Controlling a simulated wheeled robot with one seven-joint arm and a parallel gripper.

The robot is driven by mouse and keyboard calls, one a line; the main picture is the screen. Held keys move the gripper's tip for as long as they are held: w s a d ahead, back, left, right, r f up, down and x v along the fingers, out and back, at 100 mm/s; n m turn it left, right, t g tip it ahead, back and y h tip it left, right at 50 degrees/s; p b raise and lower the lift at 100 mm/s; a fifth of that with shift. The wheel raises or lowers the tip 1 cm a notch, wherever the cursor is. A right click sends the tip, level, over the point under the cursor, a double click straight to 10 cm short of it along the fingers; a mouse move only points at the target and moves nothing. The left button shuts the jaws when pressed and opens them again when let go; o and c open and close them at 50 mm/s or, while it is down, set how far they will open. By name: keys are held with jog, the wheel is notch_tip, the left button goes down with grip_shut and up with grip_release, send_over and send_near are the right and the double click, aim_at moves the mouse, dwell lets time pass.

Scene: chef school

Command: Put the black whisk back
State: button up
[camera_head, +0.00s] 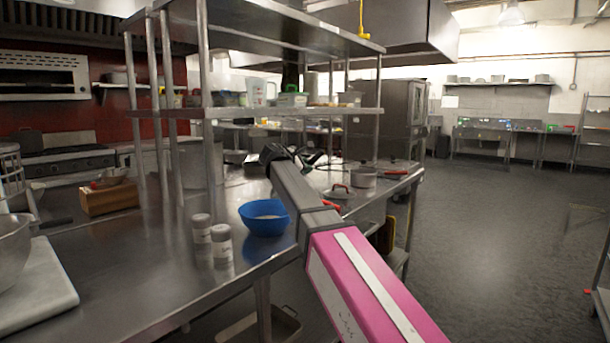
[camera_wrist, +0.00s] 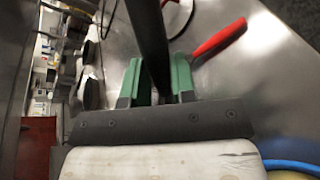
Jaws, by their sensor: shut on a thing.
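My gripper (camera_wrist: 158,82) has two green fingers shut on a long black handle, which I take to be the black whisk (camera_wrist: 148,30). The handle runs up out of the top of the wrist view, so the whisk's far end is not seen there. In the head view, my arm reaches over the steel counter, and my gripper (camera_head: 292,157) is at its far end, partly hidden by the arm. Dark shapes show around it, too small to tell apart. The whisk appears held above the counter; I cannot tell whether it touches anything.
A blue bowl (camera_head: 265,217) and two shakers (camera_head: 221,245) stand on the steel counter (camera_head: 150,270). A pot (camera_head: 362,177) and a lid (camera_head: 338,191) lie beyond my arm. A red handle (camera_wrist: 218,42) lies beside my fingers. A shelf (camera_head: 260,112) hangs over the counter.

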jog(key=shift+f, duration=1.35)
jog(key=o, duration=0.9)
jog(key=shift+f, duration=0.15)
jog(key=v, duration=1.2)
